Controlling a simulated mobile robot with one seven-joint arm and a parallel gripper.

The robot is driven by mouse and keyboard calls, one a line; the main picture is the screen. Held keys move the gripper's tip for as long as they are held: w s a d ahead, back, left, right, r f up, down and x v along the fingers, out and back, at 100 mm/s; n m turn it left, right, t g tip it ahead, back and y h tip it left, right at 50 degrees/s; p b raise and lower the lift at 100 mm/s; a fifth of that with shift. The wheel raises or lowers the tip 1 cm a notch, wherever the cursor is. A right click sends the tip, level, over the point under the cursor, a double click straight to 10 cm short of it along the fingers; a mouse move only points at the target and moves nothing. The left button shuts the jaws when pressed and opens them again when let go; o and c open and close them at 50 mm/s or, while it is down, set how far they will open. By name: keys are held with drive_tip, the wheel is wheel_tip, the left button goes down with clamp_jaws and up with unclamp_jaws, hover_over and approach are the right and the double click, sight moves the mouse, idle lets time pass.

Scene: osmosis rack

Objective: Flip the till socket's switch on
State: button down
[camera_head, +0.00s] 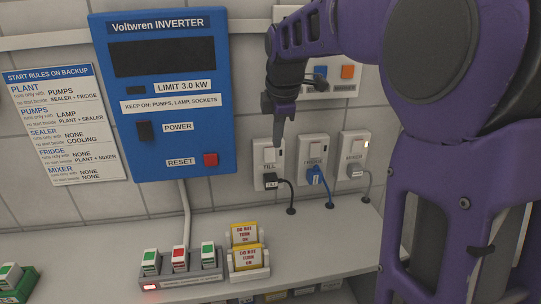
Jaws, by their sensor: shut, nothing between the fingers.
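The till socket (259,160) is the leftmost of three white wall sockets, with a "TILL" label and a black plug (271,180) in it. My gripper (278,142) points down in front of its upper right part, with the fingertips shut and empty. The fingertips cover the area where a switch would be, so the switch and its position cannot be made out. I cannot tell whether the fingertips touch the socket.
The fridge socket (312,153) with a blue plug and the mixer socket (354,149) with a grey plug stand to the right. A blue inverter (167,95) hangs at left. Switch blocks and "DO NOT TURN ON" cards (247,257) stand on the shelf (325,242) below.

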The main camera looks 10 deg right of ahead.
sight(270, 155)
drive_tip(key=shift+w+a+f, duration=0.1)
drive_tip(key=shift+w+f, duration=1.1)
drive_tip(key=shift+f, duration=0.45)
drive_tip(key=shift+w+f, duration=1.25)
drive_tip(key=shift+f, duration=0.45)
drive_tip(key=shift+w+a+f, duration=0.1)
drive_tip(key=shift+w+f, duration=1.1)
drive_tip(key=shift+f, duration=0.45)
drive_tip(key=shift+w+r, duration=0.1)
drive_tip(key=shift+w, duration=0.05)
drive_tip(key=shift+w+f, duration=0.15)
drive_tip(key=shift+f, duration=0.05)
drive_tip(key=shift+r, duration=0.15)
